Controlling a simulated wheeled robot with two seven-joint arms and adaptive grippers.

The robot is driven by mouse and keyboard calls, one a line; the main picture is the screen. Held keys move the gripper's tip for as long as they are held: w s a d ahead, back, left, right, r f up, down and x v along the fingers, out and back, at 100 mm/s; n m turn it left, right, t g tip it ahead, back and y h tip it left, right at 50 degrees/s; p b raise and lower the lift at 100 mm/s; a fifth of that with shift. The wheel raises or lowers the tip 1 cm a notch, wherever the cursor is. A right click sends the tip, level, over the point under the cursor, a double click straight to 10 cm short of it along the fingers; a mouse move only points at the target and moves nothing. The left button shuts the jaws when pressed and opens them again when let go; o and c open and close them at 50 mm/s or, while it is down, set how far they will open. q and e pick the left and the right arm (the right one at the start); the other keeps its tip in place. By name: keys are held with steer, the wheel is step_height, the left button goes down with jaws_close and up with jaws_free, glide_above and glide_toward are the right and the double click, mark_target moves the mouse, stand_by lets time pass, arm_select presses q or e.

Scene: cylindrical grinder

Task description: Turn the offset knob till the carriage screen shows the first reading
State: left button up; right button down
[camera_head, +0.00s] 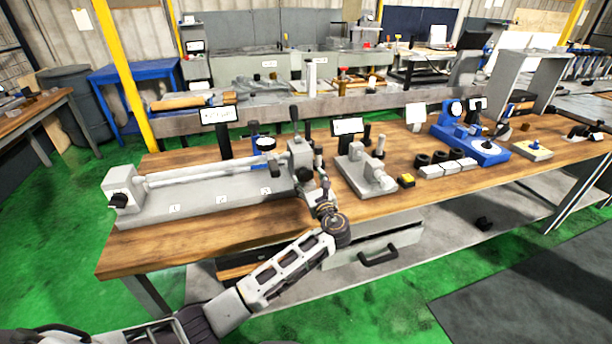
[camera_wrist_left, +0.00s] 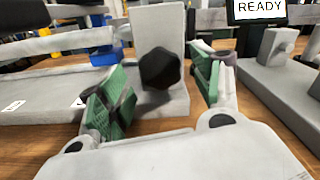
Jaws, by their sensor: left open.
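In the left wrist view a black faceted knob (camera_wrist_left: 160,68) sits on the front of a grey upright block (camera_wrist_left: 158,22). My left gripper (camera_wrist_left: 160,92) is open, with one green-padded finger on each side of the knob and gaps showing. In the head view my left gripper (camera_head: 321,193) is at the right end of the long grey grinder base (camera_head: 220,196), in front of the grey block (camera_head: 301,156). Another black knob (camera_head: 118,200) is on the base's left end. One screen (camera_head: 218,115) stands behind the base; its text is too small to read. My right gripper is out of view.
Another screen in the left wrist view reads READY (camera_wrist_left: 258,10); it stands behind a grey fixture (camera_head: 368,175). An open drawer (camera_head: 378,245) juts out below the bench edge.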

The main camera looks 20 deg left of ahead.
mark_target(307, 176)
arm_select(q)
steer(key=shift+x, duration=2)
steer(key=c, duration=1)
steer(key=shift+c, duration=0.2)
